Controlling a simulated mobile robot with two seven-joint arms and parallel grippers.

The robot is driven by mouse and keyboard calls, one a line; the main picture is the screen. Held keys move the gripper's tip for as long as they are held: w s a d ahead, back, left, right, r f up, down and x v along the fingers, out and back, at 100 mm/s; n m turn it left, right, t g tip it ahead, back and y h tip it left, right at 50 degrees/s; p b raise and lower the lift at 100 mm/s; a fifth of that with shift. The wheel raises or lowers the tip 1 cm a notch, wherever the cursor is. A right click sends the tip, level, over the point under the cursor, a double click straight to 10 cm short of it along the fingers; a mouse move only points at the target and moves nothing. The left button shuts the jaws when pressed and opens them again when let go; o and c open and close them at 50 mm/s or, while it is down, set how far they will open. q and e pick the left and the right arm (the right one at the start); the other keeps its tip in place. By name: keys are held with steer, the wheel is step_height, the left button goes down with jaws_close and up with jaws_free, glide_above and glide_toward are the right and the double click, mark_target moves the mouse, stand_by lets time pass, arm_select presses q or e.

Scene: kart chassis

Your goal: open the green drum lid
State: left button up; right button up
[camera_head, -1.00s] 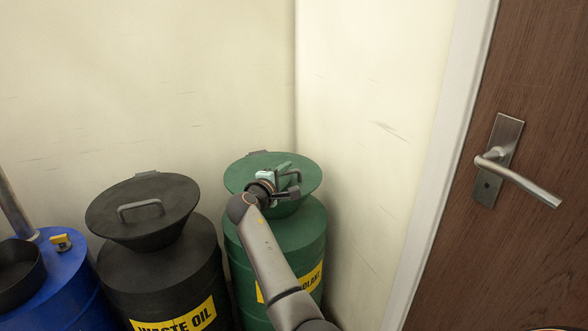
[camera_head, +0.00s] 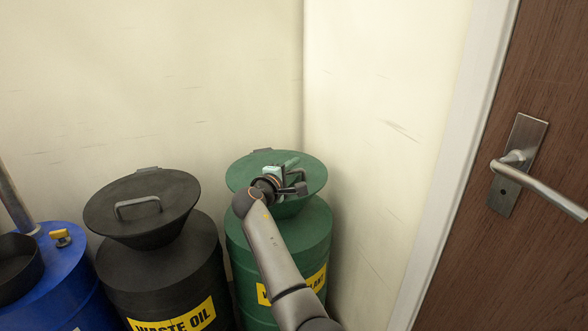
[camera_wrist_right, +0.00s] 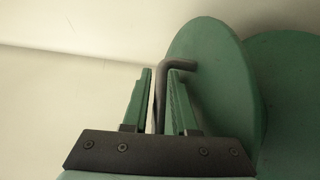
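The green drum (camera_head: 285,240) stands in the corner, and its round green lid (camera_head: 245,177) lies on top with a bent grey handle. My right gripper (camera_head: 291,172) reaches over the lid from the front and covers part of the handle. In the right wrist view, the two green fingers of my right gripper (camera_wrist_right: 161,82) stand on either side of the grey handle bar (camera_wrist_right: 160,70), with narrow gaps visible. The lid (camera_wrist_right: 207,85) shows just behind the fingers. My left gripper is not in view.
A black waste oil drum (camera_head: 160,270) with a handled lid stands close on the left, and a blue drum (camera_head: 75,275) beyond it. Walls meet close behind the green drum. A brown door (camera_head: 560,100) with a metal handle (camera_head: 545,190) is at right.

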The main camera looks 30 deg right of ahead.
jaws_close()
stand_by(1.2)
